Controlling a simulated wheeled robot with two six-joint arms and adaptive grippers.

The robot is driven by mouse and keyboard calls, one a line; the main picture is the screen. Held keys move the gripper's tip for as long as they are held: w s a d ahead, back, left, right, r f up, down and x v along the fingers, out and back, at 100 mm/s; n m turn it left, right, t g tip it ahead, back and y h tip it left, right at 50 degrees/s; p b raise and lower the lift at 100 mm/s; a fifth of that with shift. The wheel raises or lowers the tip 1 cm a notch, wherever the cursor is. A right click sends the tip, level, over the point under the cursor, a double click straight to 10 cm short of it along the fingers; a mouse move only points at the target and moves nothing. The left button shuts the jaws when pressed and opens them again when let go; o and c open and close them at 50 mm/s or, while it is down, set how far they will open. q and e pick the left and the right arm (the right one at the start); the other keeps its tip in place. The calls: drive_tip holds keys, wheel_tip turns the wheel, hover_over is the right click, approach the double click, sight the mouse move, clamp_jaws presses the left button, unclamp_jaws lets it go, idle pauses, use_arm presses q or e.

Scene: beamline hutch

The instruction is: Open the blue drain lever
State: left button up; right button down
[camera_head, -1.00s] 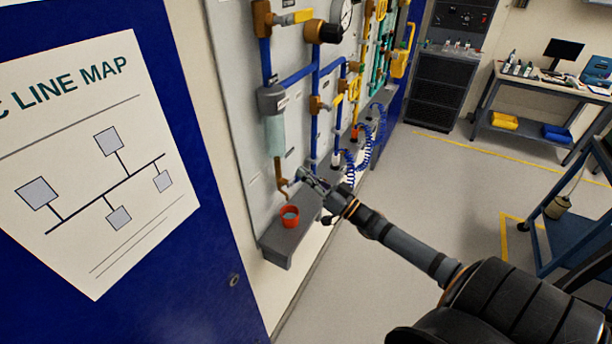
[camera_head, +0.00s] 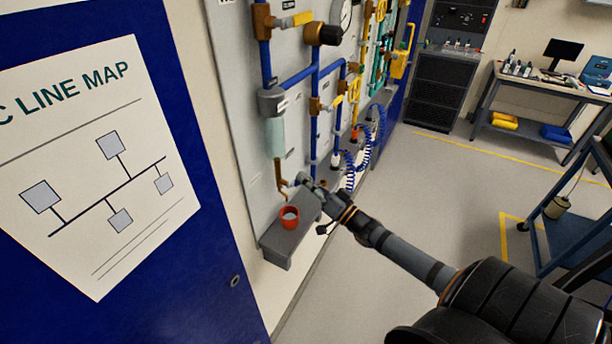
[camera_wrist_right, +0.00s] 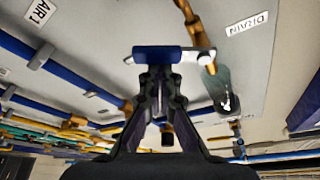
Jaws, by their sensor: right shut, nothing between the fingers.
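The blue drain lever (camera_wrist_right: 157,54) shows in the wrist view as a short blue bar with pale ends. It lies crosswise beside the brass drain pipe (camera_wrist_right: 193,28), near a DRAIN label (camera_wrist_right: 248,22). My right gripper (camera_wrist_right: 161,74) is shut and empty, its fingertips right at the lever; whether they touch cannot be told. In the head view my right gripper (camera_head: 307,183) is at the lower end of the brass drain pipe (camera_head: 279,177), and the lever is too small and covered to make out. My left gripper is not in view.
An orange-red cup (camera_head: 289,218) stands on the grey ledge (camera_head: 276,241) below the drain pipe. A clear bowl (camera_head: 275,137) hangs above the pipe. Coiled blue hoses (camera_head: 367,150) and more piping lie beyond my gripper.

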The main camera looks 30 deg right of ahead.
drive_tip(key=m+h, duration=0.1)
drive_tip(key=m, duration=0.1)
drive_tip(key=f+m+h, duration=0.1)
drive_tip(key=m, duration=0.2)
drive_tip(key=a+f+m+p, duration=0.1)
drive_tip(key=m, duration=0.1)
drive_tip(key=shift+s+f+m+g+h, duration=0.1)
drive_tip(key=shift+s+m+g+h, duration=0.2)
drive_tip(key=shift+m+g+h, duration=0.1)
drive_tip(key=m, duration=0.1)
drive_tip(key=a+m, duration=0.1)
drive_tip(key=f+m+g, duration=0.1)
drive_tip(key=m, duration=0.1)
drive_tip(key=shift+s+a+h+p, duration=0.15)
drive_tip(key=shift+s+h+p, duration=0.15)
drive_tip(key=shift+h, duration=0.1)
drive_tip(key=shift+a+f, duration=0.1)
